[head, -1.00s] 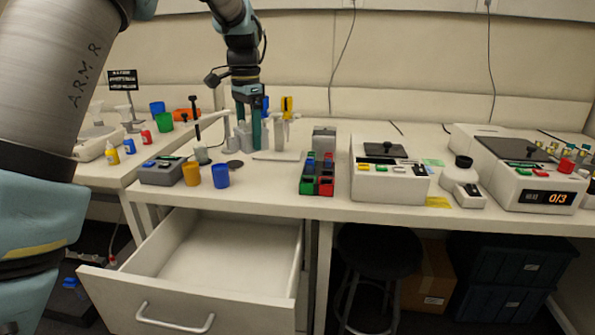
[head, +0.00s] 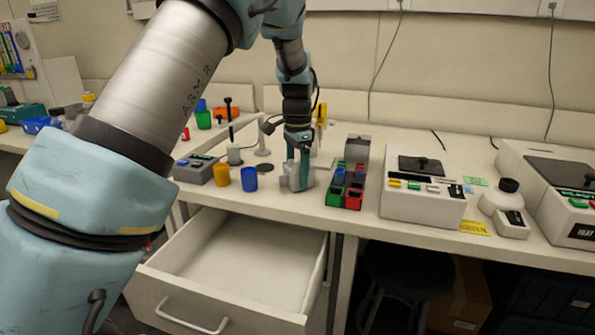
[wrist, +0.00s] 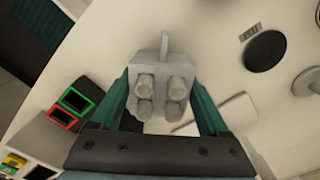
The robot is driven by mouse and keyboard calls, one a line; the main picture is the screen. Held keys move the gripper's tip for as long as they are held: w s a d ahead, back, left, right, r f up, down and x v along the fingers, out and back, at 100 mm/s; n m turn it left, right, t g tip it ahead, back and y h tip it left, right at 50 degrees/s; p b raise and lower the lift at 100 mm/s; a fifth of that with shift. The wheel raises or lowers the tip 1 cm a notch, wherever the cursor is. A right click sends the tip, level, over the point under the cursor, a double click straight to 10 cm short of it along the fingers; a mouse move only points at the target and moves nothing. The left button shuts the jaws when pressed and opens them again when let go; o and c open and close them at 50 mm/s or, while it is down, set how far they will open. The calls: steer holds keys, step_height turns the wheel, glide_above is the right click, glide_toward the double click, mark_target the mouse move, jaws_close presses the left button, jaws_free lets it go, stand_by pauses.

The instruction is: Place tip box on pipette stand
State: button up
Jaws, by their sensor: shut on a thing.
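My gripper (head: 298,168) is shut on a grey block with several round pale tips or tubes on it, which I take to be the tip box (head: 288,182). In the wrist view the tip box (wrist: 161,73) sits between the two green fingers. It is over the front part of the bench, right of the blue cup; whether it touches the bench is unclear. The pipette stand is mostly hidden behind my arm and gripper; a yellow pipette (head: 321,113) rises behind my gripper. A pale flat plate (wrist: 238,108) shows beyond the right finger and may be the stand's base.
A blue cup (head: 250,180) and an orange cup (head: 221,175) stand to the left. A black, red and green rack (head: 346,197) is close on the right, with a white device (head: 425,205) beyond it. An open drawer (head: 235,260) juts out below the bench.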

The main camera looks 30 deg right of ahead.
steer(key=shift+f, duration=0.25)
steer(key=o, duration=1.3)
step_height(320, 180, up, 12)
steer(key=shift+r+b, duration=0.15)
steer(key=shift+b, duration=0.75)
steer(key=w+a+f+n, duration=0.1)
steer(key=a+f+n, duration=0.25)
steer(key=a, duration=0.75)
steer(key=a+f+n, duration=0.2)
steer(key=a+n, duration=0.3)
steer(key=a, duration=0.6)
steer(key=s+a+f+n, duration=0.2)
steer(key=s+a, duration=0.2)
steer(key=a, duration=0.1)
steer(key=s+a+f+n+t, duration=0.1)
steer(key=s+a+f+n, duration=0.1)
steer(key=s+a+n, duration=0.1)
steer(key=s+a+f+n, duration=0.2)
steer(key=s+a+n, duration=0.1)
steer(key=s+a, duration=0.2)
steer(key=shift+s+a+t, duration=0.15)
steer(key=shift+a+t, duration=0.15)
steer(key=shift+a, duration=1.1)
